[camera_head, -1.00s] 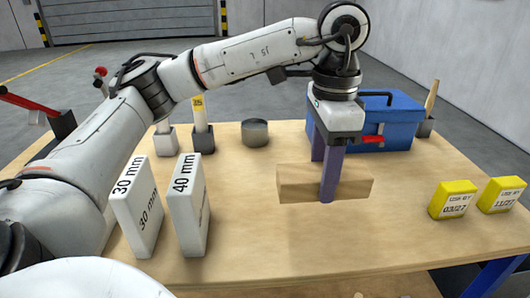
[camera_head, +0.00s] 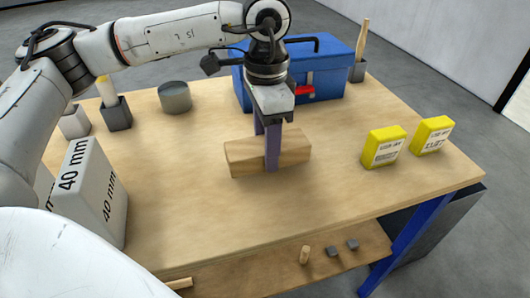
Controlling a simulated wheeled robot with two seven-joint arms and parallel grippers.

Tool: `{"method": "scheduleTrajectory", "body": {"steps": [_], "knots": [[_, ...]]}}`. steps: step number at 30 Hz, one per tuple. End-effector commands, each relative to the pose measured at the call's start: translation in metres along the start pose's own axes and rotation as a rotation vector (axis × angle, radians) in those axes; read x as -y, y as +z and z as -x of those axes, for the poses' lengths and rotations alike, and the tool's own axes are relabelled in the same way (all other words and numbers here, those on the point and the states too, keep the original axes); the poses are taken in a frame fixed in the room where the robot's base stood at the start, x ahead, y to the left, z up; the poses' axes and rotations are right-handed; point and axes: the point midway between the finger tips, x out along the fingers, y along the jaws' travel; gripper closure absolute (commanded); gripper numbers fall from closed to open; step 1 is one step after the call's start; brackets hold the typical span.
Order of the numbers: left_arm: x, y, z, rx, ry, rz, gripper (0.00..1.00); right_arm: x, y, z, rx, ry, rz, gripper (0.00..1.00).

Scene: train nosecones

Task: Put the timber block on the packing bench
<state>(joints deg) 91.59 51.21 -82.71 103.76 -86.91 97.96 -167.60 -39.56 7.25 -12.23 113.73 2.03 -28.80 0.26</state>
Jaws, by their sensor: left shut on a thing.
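The timber block (camera_head: 243,158) is a light wooden bar near the middle of the packing bench (camera_head: 200,218), a table with a pale wood top and blue legs. My left gripper (camera_head: 270,165) points down with its purple fingers around the block's middle and is shut on it. The block is level and low over the bench top; whether it touches the top I cannot tell for sure. My right gripper is not in view.
A blue toolbox (camera_head: 318,75) stands behind the gripper. Two yellow boxes (camera_head: 384,147) are on the right. White "40 mm" blocks (camera_head: 92,195) and a grey tin (camera_head: 174,97) are on the left. A lower shelf (camera_head: 290,265) holds small parts. The front of the top is clear.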

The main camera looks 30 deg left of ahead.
Motion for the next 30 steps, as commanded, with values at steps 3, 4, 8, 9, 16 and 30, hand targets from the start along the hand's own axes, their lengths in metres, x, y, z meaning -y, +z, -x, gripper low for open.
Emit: {"method": "scheduleTrajectory", "body": {"steps": [3,4,8,9,16,30], "knots": [[0.0,0.001,-0.018,0.002,0.0,0.0,0.82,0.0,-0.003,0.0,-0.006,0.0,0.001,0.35],[0.0,0.0,-0.022,0.001,0.0,0.001,0.82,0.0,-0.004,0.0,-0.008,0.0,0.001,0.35],[0.0,0.0,-0.026,0.0,0.0,0.001,0.82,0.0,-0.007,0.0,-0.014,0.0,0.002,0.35],[0.0,0.0,-0.026,-0.001,0.0,0.001,0.82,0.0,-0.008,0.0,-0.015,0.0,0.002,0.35],[0.0,0.0,-0.03,0.0,0.0,0.001,0.52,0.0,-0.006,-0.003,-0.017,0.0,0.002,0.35],[0.0,0.0,-0.023,0.0,-0.001,0.001,0.35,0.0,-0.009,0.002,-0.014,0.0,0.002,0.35]]}}
